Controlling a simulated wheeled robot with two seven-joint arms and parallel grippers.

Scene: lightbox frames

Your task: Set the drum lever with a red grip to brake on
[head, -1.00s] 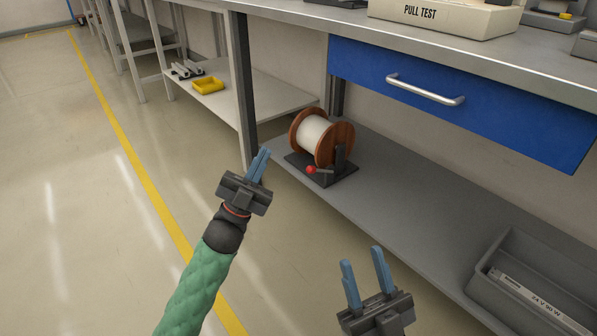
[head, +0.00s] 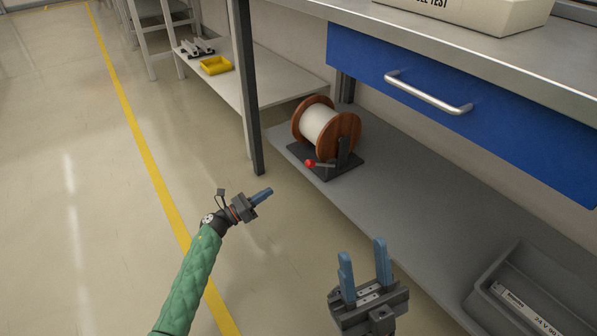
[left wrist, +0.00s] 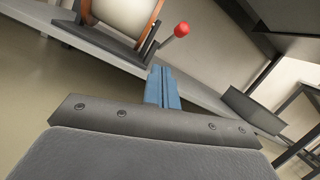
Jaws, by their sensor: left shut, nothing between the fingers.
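A cable drum (head: 326,127) with brown wooden flanges and white winding sits on a dark stand on the lower grey shelf. Its lever with a red grip (head: 311,163) is at the front of the stand, and the grip points left in the head view. In the left wrist view the red grip (left wrist: 181,30) is beyond my fingertips, up and to the right. My left gripper (head: 262,195) is shut and empty, in front of the shelf and lower left of the lever, apart from it. My right gripper (head: 364,267) is open and empty, in front of the shelf at the lower right.
The lower shelf (head: 400,200) is clear between the drum and a grey bin (head: 520,300) at right. A blue drawer (head: 450,110) and bench top (head: 480,50) overhang the shelf. A dark bench leg (head: 246,90) stands left of the drum. Floor at left is free.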

